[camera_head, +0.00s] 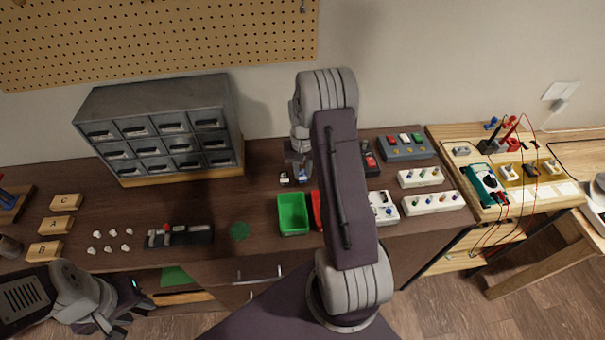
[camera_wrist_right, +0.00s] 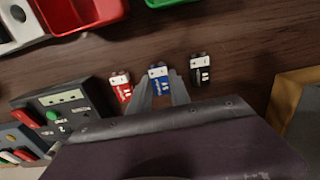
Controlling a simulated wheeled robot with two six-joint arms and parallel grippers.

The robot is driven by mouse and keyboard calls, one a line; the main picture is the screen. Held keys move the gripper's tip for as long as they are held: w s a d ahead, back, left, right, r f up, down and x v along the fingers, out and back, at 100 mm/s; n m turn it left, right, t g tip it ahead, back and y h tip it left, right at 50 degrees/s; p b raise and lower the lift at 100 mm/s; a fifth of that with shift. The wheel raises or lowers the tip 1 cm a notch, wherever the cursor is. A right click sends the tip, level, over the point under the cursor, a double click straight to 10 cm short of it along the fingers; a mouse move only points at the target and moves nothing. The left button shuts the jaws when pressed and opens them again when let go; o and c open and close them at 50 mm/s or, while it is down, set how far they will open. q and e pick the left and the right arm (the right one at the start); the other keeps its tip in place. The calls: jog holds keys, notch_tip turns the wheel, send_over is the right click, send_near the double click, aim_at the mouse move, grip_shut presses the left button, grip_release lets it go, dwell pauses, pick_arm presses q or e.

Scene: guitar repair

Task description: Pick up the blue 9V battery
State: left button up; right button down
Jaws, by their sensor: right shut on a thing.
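The blue 9V battery (camera_wrist_right: 159,79) stands between the two fingertips of my right gripper (camera_wrist_right: 160,92) in the right wrist view. The fingers are shut on it, one on each side. It is in line with its neighbours, at or close to the tabletop. A red battery (camera_wrist_right: 121,87) is close to one finger, and a black battery (camera_wrist_right: 200,69) stands apart on the other side. In the head view my right gripper (camera_head: 298,174) is partly hidden by my own arm. My left gripper (camera_head: 130,309) is at the bottom left, away from the batteries; its finger opening is unclear.
A green bin (camera_head: 293,213) and a red bin (camera_wrist_right: 80,12) stand near the batteries. A grey drawer cabinet (camera_head: 160,128) is at the back left. A tester box (camera_wrist_right: 62,112) is beside the red battery. Wood between cabinet and green bin is mostly clear.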

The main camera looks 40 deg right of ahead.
aim_at(303, 174)
jog(key=shift+r, duration=0.5)
notch_tip(303, 174, up, 3)
jog(key=shift+d+r, duration=0.1)
jog(key=s+d+r, duration=0.1)
jog(key=s+r, duration=0.2)
jog(key=s, duration=0.2)
jog(key=s+r+b, duration=0.1)
jog(key=s+r, duration=0.2)
jog(key=s, duration=0.3)
jog(key=shift+s+d+r, duration=0.25)
jog(key=shift+d+r, duration=0.05)
jog(key=shift+d, duration=0.05)
